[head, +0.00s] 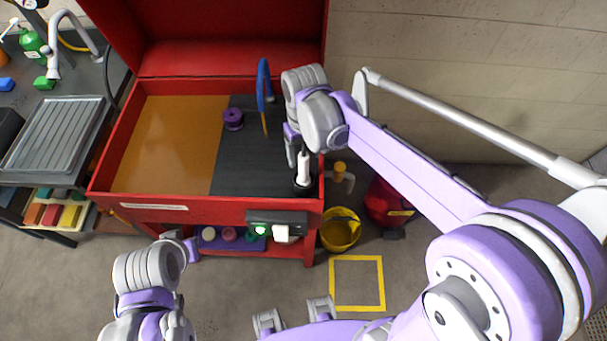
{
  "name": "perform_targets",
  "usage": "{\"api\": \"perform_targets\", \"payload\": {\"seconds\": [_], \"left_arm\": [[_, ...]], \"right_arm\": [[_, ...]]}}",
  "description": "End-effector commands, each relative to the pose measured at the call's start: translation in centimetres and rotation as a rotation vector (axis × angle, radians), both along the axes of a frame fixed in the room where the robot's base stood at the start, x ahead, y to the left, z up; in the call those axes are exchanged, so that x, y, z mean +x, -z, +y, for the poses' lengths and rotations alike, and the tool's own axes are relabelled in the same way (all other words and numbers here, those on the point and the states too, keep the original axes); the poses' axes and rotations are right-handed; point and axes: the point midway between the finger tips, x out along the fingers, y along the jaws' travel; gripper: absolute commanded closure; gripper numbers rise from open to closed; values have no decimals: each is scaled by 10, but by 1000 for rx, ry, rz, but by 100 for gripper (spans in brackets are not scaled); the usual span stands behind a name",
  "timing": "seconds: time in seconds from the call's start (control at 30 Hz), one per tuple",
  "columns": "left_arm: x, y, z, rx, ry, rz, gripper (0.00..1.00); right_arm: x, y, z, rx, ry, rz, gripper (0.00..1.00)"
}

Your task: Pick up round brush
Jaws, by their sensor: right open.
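A white upright handle-like piece (303,166) with a dark round base (302,186) stands at the right end of the red washer basin; it looks like the round brush, though its top is hidden by my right gripper. My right gripper (297,154) is open, pointing down right at the top of this piece. I cannot tell whether its fingers touch it. My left gripper (189,246) is low in front of the basin, away from the brush; its jaw opening is not clear.
The red basin (106,178) has an orange left floor and a dark right floor, with a purple spool (233,119) and a blue hose (262,84) inside. A yellow bucket (339,231) and a red canister (386,203) stand at right. A sink bench (60,138) is at left.

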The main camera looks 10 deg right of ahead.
Motion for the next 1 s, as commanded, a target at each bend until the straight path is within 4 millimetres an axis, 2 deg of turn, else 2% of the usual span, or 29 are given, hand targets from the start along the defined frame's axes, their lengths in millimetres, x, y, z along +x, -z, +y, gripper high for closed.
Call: {"api": "perform_targets", "payload": {"seconds": [0.23, 0.37, 0.67, 1.0], "left_arm": [[1, -1, 0, 0, 0, -1, 100], [0, 0, 0, 0, 0, 0, 100], [0, 1, 0, 0, 0, 0, 100], [0, 1, 0, 0, 0, 0, 100]], "right_arm": [[-12, 31, 4, 0, 0, -1, 31], [-11, 47, 4, 0, 1, 0, 31], [-11, 51, 4, 0, 0, -1, 31], [-11, 51, 4, 0, 0, -1, 92]]}}
